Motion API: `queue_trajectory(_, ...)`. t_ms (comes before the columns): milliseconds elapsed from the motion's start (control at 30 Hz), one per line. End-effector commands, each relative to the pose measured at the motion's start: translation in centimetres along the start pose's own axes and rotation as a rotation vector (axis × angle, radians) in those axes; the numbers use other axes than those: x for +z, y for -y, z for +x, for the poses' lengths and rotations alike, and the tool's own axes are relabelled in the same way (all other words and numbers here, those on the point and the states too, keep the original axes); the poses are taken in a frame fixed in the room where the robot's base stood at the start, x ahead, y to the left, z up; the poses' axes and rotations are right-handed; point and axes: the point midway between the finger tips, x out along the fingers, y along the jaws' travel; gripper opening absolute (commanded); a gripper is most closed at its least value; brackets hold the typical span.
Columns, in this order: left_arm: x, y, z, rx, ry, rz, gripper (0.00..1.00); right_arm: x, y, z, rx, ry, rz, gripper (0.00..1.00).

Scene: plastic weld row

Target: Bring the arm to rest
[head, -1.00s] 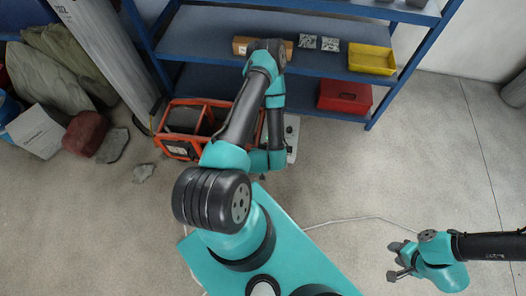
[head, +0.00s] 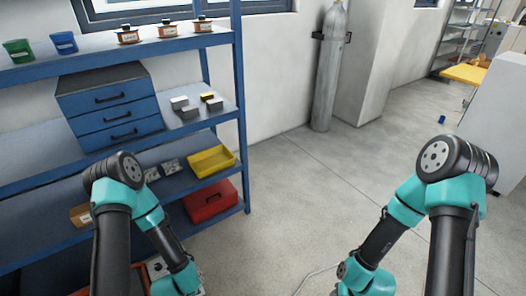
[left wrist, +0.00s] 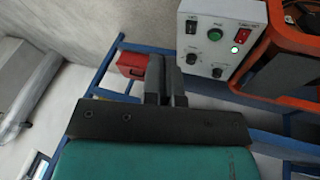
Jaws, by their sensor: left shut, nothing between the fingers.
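My left arm (head: 125,200) stands at the left of the head view, bent, in front of the blue shelf rack. Its gripper is below or hidden in that view. In the left wrist view the left gripper (left wrist: 166,82) shows two dark fingers close together, shut and empty. Beyond it at upper right is a white control box (left wrist: 207,52) with switches, knobs, a green button and a lit red switch; the fingers appear apart from it. My right arm (head: 385,235) is bent at the right of the head view, and its gripper is outside the picture.
The blue shelf rack (head: 243,130) holds blue drawers (head: 112,105), a yellow bin (head: 211,161) and a red case (head: 211,201). An orange frame (left wrist: 258,62) adjoins the control box. A grey gas cylinder (head: 329,75) stands by the wall. The concrete floor (head: 300,185) between the arms is open.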

Motion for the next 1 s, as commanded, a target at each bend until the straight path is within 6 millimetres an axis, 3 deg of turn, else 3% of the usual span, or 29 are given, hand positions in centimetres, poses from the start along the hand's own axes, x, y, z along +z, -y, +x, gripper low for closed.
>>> queue_trajectory(100,0.4,-3.5,-2.6,0.066,0.125,0.073,0.0,0.0,0.0,0.0,0.0,0.0,0.0,0.43)
queue_trajectory(300,2.0,-6.7,-6.3,0.117,0.299,0.169,0.0,0.0,0.0,0.0,0.0,0.0,0.0,0.43)
queue_trajectory(467,2.5,-7.3,-7.4,0.124,0.348,0.195,0.0,0.0,0.0,0.0,0.0,0.0,0.0,0.43)
queue_trajectory(1000,2.5,-7.3,-7.3,0.124,0.348,0.194,0.0,0.0,0.0,0.0,0.0,0.0,0.0,0.43)
